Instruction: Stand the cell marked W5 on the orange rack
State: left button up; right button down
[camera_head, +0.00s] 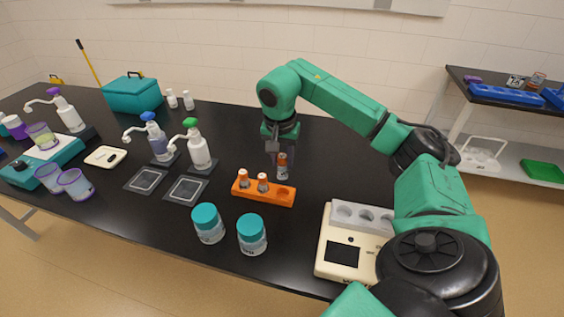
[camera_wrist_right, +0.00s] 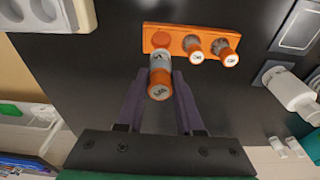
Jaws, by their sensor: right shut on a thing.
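The orange rack (camera_head: 262,198) lies on the black table. Two orange-capped cells, the left one (camera_head: 243,178) and the middle one (camera_head: 262,182), stand in it, and its right-hand hole is empty. The rack also shows in the right wrist view (camera_wrist_right: 175,43). My right gripper (camera_head: 280,155) is shut on a grey-and-orange cell (camera_head: 282,170), held roughly upright just above and behind the empty hole. In the right wrist view this cell (camera_wrist_right: 160,78) sits between the fingers; its cap marking is too small to read surely. My left gripper is not in view.
Two teal-lidded jars (camera_head: 208,224) (camera_head: 252,234) stand in front of the rack. A cream device (camera_head: 338,266) with a grey holed block is at the right. Pump bottles (camera_head: 199,150) and dark square trays (camera_head: 186,190) stand left. The table behind the rack is clear.

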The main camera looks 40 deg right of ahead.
aim_at(282, 178)
jog(key=shift+f, duration=0.6)
jog(key=shift+f+b, duration=0.25)
jog(key=shift+b, duration=0.1)
notch_tip(282, 178, down, 4)
jog(key=b, duration=0.4)
jog(key=shift+w+f, duration=0.1)
jog(key=shift+f, duration=0.05)
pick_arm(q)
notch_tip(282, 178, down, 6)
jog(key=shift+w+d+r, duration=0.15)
pick_arm(e)
jog(key=shift+d, duration=0.1)
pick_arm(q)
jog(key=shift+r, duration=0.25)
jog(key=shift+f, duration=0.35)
pick_arm(e)
jog(key=shift+f, duration=0.7)
